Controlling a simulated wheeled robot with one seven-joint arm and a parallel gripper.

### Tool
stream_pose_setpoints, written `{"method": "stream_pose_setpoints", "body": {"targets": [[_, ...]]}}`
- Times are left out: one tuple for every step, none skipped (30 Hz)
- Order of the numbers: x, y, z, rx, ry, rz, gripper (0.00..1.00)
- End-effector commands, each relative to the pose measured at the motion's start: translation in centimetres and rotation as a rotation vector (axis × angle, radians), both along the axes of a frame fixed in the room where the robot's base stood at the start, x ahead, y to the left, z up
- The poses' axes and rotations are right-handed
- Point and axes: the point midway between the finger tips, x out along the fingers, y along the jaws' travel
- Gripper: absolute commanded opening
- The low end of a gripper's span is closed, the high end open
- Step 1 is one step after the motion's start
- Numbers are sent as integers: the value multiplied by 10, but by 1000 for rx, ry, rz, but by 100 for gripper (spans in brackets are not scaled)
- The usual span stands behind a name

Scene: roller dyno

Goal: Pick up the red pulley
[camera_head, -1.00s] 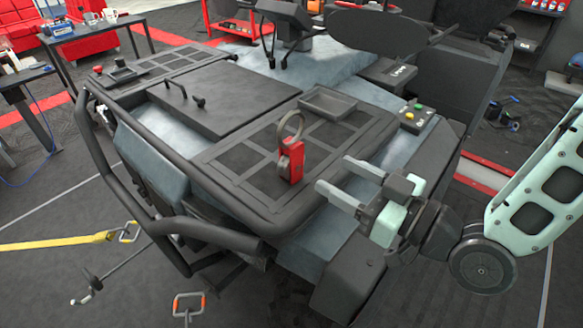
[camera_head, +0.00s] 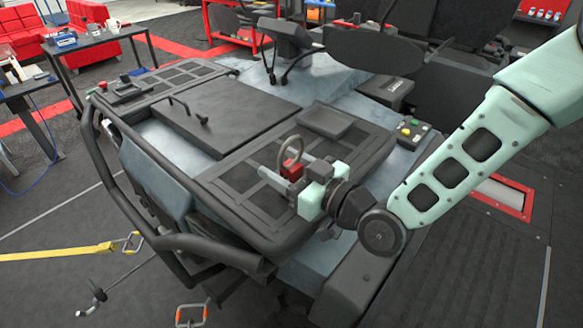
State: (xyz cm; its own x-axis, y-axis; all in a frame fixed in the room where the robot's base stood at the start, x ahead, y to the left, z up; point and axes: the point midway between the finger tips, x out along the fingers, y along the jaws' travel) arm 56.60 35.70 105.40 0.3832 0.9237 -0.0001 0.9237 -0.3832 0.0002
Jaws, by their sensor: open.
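The red pulley (camera_head: 291,169) has a red body and a grey metal ring on top. It stands upright on the dark grid-patterned panel (camera_head: 240,178) at the near right of the machine. My gripper (camera_head: 274,163) is open and reaches in from the right, low over that panel. Its two fingers lie around the pulley, one on the near side and one on the far side. The near finger and the gripper body hide the pulley's lower part. I cannot tell whether either finger touches it.
A small button box (camera_head: 412,132) is to the right. Dark tubular rails (camera_head: 130,192) edge the machine's left front. A yellow strap (camera_head: 60,254) lies at the lower left.

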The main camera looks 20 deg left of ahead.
Motion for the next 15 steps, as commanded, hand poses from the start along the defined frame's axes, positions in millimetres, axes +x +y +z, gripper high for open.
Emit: {"method": "stream_pose_setpoints", "body": {"targets": [[1, 2, 0, 0, 1, 0, 56], [1, 3, 0, 0, 1, 0, 56], [1, 3, 0, 0, 1, 0, 56], [1, 3, -1, 0, 0, 1, 56], [1, 3, -1, 0, 0, 1, 56], [1, 2, -1, 0, 0, 1, 56], [1, 2, -1, 0, 0, 1, 56], [1, 2, -1, 0, 0, 1, 51], [1, 2, -1, 0, 0, 1, 40], [1, 2, -1, 0, 0, 1, 31], [1, 2, -1, 0, 0, 1, 23], [1, 2, -1, 0, 0, 1, 12], [1, 2, -1, 0, 0, 1, 4], [1, 2, -1, 0, 0, 1, 0], [1, 3, 0, 2, -1, 1, 0]]}}
